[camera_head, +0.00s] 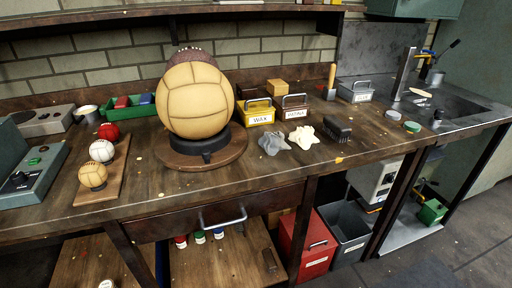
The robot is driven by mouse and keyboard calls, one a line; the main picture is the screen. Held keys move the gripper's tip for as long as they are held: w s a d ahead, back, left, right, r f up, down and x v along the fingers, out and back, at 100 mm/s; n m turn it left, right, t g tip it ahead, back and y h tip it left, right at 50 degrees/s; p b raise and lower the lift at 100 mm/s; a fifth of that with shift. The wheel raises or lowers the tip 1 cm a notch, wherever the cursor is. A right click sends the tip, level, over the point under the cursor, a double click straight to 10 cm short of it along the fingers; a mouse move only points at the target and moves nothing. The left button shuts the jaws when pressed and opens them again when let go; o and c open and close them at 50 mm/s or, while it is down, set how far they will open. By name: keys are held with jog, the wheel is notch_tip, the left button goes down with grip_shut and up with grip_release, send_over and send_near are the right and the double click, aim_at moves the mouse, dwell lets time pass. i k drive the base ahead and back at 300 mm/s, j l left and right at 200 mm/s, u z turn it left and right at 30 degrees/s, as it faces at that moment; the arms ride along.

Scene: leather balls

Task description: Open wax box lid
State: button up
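The wax box (256,117) is a small yellow box with a white "WAX" label on its front. It stands on the workbench just right of the large tan ball (195,100). A dark handle shows at its top, and the lid looks shut, though it is small in the picture. My gripper is not in view.
A box labelled "PATINA" (295,114) stands close on the right of the wax box. Grey (273,144) and cream (303,137) cloths and a dark brush (337,129) lie in front. The large ball on its stand is a tall obstacle. The bench front (270,170) is clear.

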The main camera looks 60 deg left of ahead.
aim_at(257, 106)
jog(key=u, duration=2.65)
